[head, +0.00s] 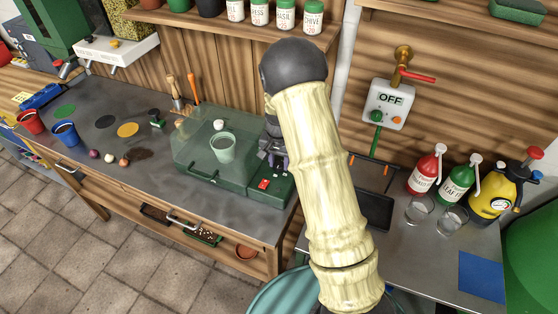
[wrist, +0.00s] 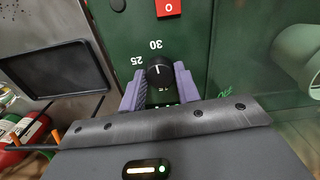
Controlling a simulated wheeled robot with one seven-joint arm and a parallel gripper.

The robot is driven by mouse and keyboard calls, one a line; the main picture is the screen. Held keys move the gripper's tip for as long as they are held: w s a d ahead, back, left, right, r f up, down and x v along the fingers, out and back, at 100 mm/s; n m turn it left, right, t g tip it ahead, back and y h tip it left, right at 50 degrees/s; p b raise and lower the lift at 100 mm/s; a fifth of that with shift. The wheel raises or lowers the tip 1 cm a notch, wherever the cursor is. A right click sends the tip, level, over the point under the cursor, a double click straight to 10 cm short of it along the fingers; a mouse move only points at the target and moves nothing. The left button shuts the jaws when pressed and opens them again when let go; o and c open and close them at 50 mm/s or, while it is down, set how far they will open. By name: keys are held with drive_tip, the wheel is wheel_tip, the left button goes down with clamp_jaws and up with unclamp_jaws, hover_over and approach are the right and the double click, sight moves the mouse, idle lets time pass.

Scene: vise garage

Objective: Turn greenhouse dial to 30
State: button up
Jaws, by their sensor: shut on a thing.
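The greenhouse (head: 192,146) has a clear cover over a green base and stands on the grey workbench; a pale green pot (head: 222,148) shows through the cover. Its black dial (wrist: 161,78) is on the green panel (wrist: 185,34) in the wrist view, with white numbers 25 (wrist: 137,62) and 30 (wrist: 155,44) around it. The white pointer line on the dial points up, roughly toward 30. My gripper (wrist: 159,73) has its purple fingers on both sides of the dial, shut on it. In the head view, my arm hides the dial.
A switch box reading OFF (head: 389,104) hangs on the wall. Red and green pump bottles (head: 427,172) and a yellow sprayer (head: 495,190) stand at right. Small items lie on the bench at left.

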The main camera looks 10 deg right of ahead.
sight(279, 164)
drive_tip(key=shift+r+m, duration=0.1)
drive_tip(key=shift+m, duration=0.5)
drive_tip(key=o, duration=1)
wheel_tip(279, 164, up, 17)
drive_tip(key=shift+r+b, duration=0.15)
drive_tip(key=shift+b, duration=0.7)
drive_tip(key=s+f+n+t, duration=0.1)
drive_tip(key=s+n, duration=0.1)
drive_tip(key=s, duration=0.5)
drive_tip(key=s+f+n, duration=0.2)
drive_tip(key=s+n, duration=0.1)
drive_tip(key=s, duration=0.4)
drive_tip(key=s+f+n+t, duration=0.1)
drive_tip(key=s+n, duration=0.1)
drive_tip(key=s, duration=0.5)
drive_tip(key=shift+s+d+f+t, duration=0.15)
drive_tip(key=shift+s+d+t, duration=0.05)
drive_tip(key=shift+t, duration=0.1)
